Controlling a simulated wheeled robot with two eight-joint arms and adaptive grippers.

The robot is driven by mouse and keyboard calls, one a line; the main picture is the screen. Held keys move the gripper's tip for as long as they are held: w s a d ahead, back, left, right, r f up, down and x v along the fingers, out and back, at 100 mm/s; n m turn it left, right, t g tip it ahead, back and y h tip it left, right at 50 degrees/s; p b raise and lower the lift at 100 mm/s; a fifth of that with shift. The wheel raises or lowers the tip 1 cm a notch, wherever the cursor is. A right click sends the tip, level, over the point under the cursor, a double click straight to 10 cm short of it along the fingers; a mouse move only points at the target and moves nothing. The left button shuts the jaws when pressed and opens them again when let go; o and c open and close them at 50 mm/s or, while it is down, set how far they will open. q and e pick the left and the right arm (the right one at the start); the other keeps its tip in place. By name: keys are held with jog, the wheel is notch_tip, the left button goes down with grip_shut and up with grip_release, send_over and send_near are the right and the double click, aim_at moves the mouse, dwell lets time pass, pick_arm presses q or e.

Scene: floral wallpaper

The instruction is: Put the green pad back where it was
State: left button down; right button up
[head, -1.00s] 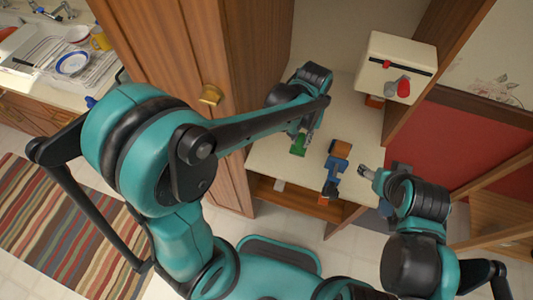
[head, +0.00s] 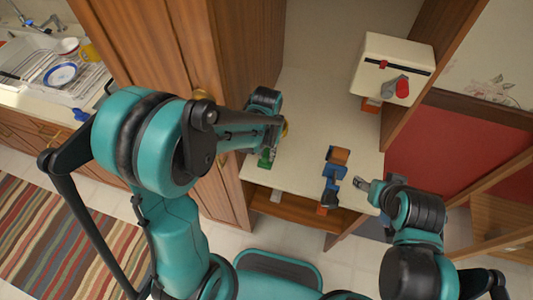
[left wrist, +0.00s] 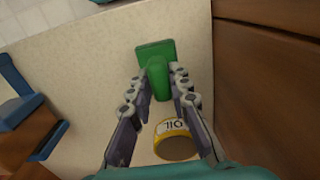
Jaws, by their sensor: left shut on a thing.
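The green pad (head: 265,160) shows at the left front of the cream shelf top, beside the wooden cabinet side. It also shows in the left wrist view (left wrist: 155,52), with a wide end and a narrower part. My left gripper (left wrist: 162,82) is shut on the narrower part. In the head view my left gripper (head: 267,148) is mostly hidden by its own arm. I cannot tell whether the pad touches the shelf. My right gripper (head: 361,184) is beyond the shelf's right front corner, apart from the pad; its jaw opening is unclear.
A yellow round item marked with digits (left wrist: 174,142) lies under my left gripper's fingers. A white box with a red knob (head: 398,55) is at the back right. The shelf's middle (head: 305,130) is clear.

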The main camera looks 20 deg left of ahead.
aim_at(267, 153)
pick_arm(q)
jog(key=shift+s, duration=0.1)
jog(key=c, duration=1.4)
grip_release()
jog(key=shift+f, duration=0.1)
notch_tip(267, 153, up, 12)
jog(key=p, duration=0.3)
jog(key=shift+r+p, duration=0.2)
jog(key=shift+p, duration=0.2)
jog(key=shift+f, duration=0.1)
